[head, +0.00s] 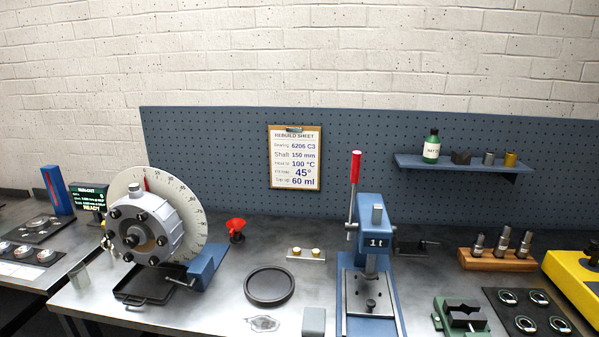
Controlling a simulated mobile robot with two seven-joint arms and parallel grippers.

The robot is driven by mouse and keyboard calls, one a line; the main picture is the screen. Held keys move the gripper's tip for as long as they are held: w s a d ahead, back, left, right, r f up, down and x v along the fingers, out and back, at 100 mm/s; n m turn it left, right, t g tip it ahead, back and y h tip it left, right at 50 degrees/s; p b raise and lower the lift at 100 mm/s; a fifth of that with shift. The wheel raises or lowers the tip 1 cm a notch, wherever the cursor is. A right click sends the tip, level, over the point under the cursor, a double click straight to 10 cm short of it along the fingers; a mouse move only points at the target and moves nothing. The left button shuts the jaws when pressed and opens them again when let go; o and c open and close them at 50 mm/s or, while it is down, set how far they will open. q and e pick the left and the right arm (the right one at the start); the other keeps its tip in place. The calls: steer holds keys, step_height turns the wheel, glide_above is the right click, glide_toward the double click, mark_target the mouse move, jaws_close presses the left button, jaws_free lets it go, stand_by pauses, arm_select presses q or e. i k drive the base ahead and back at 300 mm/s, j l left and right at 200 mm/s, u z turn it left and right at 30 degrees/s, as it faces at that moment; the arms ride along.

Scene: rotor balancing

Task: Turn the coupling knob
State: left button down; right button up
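A round grey machine housing (162,222) with several dark bolts stands at the left of the bench, in front of a white graduated disc (187,187) with a red mark near its top. A dark round hub with a brownish centre (134,238) sticks out of the housing's front face; it may be the coupling knob, but no label shows this. A small grey cap (136,188) sits on top of the housing. Neither of my grippers is in view.
A black tray (148,286) lies under the housing, beside a blue bracket (207,268). A red object (236,228) stands behind. Bare bench lies between them.

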mark_target(132, 241)
steer(key=u, duration=1.25)
